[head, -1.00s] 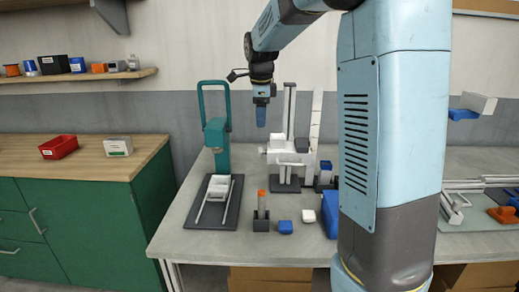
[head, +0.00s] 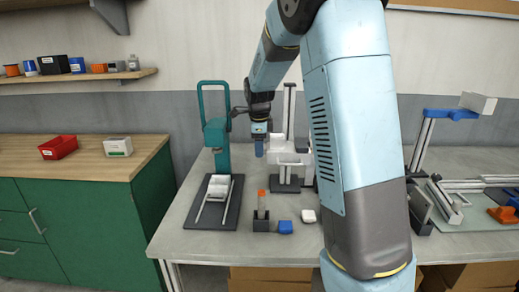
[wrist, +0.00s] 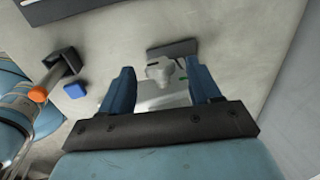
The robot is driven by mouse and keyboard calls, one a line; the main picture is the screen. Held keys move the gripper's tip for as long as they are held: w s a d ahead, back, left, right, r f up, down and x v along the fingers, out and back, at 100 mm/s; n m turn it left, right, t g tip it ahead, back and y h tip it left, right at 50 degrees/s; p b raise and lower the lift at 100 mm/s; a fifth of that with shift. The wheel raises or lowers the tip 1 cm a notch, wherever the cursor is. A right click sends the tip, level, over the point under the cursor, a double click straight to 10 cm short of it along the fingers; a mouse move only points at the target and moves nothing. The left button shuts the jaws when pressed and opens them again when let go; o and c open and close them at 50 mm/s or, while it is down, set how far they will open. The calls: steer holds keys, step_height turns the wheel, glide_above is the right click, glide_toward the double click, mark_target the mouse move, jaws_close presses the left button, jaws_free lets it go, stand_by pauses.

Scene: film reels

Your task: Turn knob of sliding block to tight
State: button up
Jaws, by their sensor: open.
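A white block (head: 291,143) is mounted on the upright post (head: 290,105) of a stand on the bench. A pale lobed knob (wrist: 160,70) shows between my fingers in the wrist view, with light gaps on both sides. My gripper (head: 259,152) has blue fingers and is just left of the block in the head view. In the wrist view my gripper (wrist: 159,68) is open, its fingers on either side of the knob. I cannot tell how deep the fingertips reach or whether the knob is tight.
A teal stand (head: 216,135) on a dark base stands close to my gripper's left. A black holder (head: 261,225) with an orange-topped item, a blue box (head: 285,227) and a small white piece (head: 308,216) lie in front. My arm hides the bench's middle right.

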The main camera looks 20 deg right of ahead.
steer(key=shift+x, duration=0.8)
steer(key=c, duration=1)
